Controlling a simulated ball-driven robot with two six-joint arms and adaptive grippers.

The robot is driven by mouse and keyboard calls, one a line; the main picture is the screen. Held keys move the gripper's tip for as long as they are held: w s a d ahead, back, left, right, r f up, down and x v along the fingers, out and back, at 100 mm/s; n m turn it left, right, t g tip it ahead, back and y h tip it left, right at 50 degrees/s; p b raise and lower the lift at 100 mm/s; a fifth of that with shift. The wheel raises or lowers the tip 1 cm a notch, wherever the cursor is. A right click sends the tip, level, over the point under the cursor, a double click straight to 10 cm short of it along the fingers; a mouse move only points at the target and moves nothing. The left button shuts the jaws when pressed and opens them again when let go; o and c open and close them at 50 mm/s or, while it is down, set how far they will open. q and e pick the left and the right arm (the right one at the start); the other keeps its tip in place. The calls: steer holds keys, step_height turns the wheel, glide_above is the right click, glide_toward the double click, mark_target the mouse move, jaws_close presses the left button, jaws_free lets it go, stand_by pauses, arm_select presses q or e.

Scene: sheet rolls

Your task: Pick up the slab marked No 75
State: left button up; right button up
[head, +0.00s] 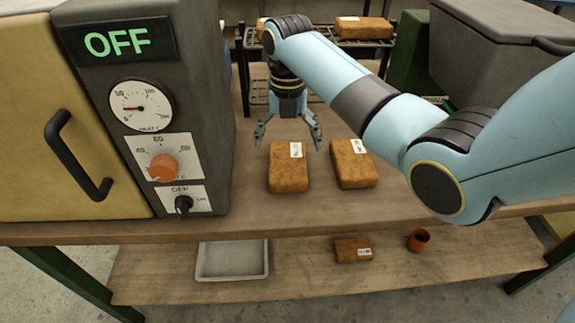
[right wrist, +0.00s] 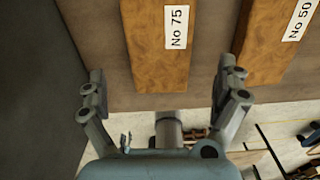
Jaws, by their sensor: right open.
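The slab marked No 75 (right wrist: 150,50) is a brown block with a white label, lying flat on the bench. In the right wrist view it lies between and beyond my right gripper's fingers (right wrist: 162,77). In the head view it appears to be the left of two slabs (head: 288,175), its label too small to read there. My right gripper (head: 288,146) is open and empty, fingers pointing down, above the bench at this slab's far end. The fingers seem apart from it. My left gripper is not in view.
A similar slab, No 50 (right wrist: 265,45), lies just right of it, also in the head view (head: 355,165). A grey oven (head: 205,90) stands close on the left.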

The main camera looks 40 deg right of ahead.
mark_target(288, 160)
steer(key=shift+s+f, duration=0.1)
steer(key=shift+f, duration=3.2)
